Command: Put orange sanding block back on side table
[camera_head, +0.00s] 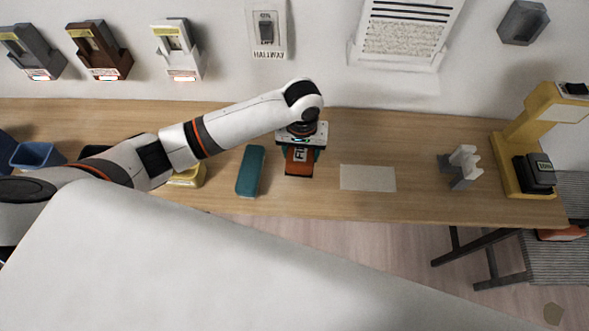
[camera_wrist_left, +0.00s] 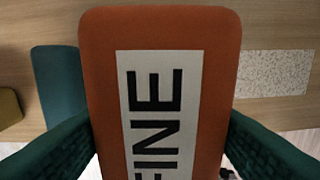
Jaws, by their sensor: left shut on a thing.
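The orange sanding block (camera_head: 299,160) has a white label reading "FINE". My left gripper (camera_head: 301,153) is shut on it above the wooden table (camera_head: 430,140). In the left wrist view the block (camera_wrist_left: 205,22) fills the middle, between the two dark green fingers of the left gripper (camera_wrist_left: 160,140). I cannot tell from these views how far the block is from the tabletop. My right gripper is not in view.
A teal block (camera_head: 251,171) lies just left of the held block. A pale speckled rectangle (camera_head: 368,178) lies to the right. Further right are a grey pronged holder (camera_head: 461,166) and a yellow machine (camera_head: 512,150). A yellow object (camera_head: 188,176) sits partly under my left arm.

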